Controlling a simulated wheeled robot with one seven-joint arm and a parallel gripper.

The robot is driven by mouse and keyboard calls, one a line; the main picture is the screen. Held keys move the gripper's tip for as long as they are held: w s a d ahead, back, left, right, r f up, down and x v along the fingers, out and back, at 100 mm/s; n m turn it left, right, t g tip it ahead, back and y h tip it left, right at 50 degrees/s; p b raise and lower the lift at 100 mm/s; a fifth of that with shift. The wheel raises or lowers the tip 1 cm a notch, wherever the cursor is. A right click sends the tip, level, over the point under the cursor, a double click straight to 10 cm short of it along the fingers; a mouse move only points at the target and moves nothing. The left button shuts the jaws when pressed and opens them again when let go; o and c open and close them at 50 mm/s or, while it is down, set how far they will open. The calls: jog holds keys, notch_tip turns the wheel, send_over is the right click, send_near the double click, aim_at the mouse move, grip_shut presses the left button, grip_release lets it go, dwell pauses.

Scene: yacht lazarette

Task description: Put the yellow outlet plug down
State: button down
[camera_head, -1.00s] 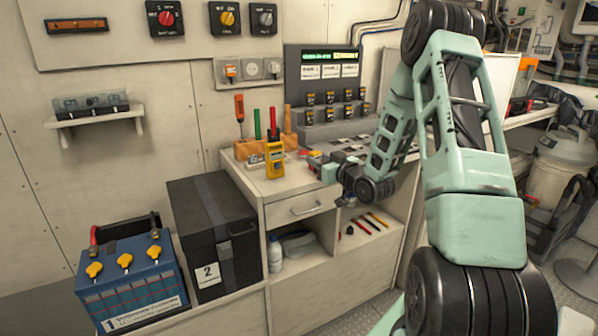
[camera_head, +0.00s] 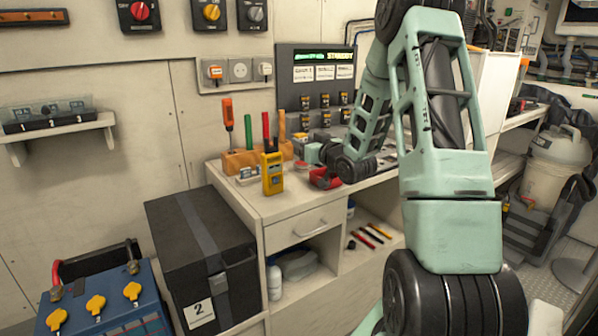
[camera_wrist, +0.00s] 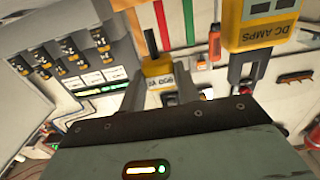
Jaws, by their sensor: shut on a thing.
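My gripper (camera_wrist: 160,90) is shut on a small yellow block with dark lettering, which I take for the yellow outlet plug (camera_wrist: 158,67). It sits between the two grey fingers in the wrist view. In the head view my gripper (camera_head: 312,153) is over the back of the counter (camera_head: 290,205), right of the yellow meter, and the plug cannot be made out there. The wall outlet strip (camera_head: 239,71) is above, with an orange plug in its left socket.
The yellow meter (camera_head: 272,174) stands close by, also large in the wrist view (camera_wrist: 262,25). A tool block (camera_head: 240,160) with upright handles is behind it. A red object (camera_head: 324,179) lies beneath my arm. The counter's front left is clear.

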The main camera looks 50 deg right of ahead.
notch_tip(320, 180, down, 8)
jog(key=shift+r, duration=0.15)
dwell(0.4)
jog(key=shift+f+b, duration=0.45)
jog(key=shift+b, duration=0.2)
jog(key=shift+f, duration=0.15)
jog(key=c, duration=1)
grip_release()
jog(key=shift+s+f, duration=0.1)
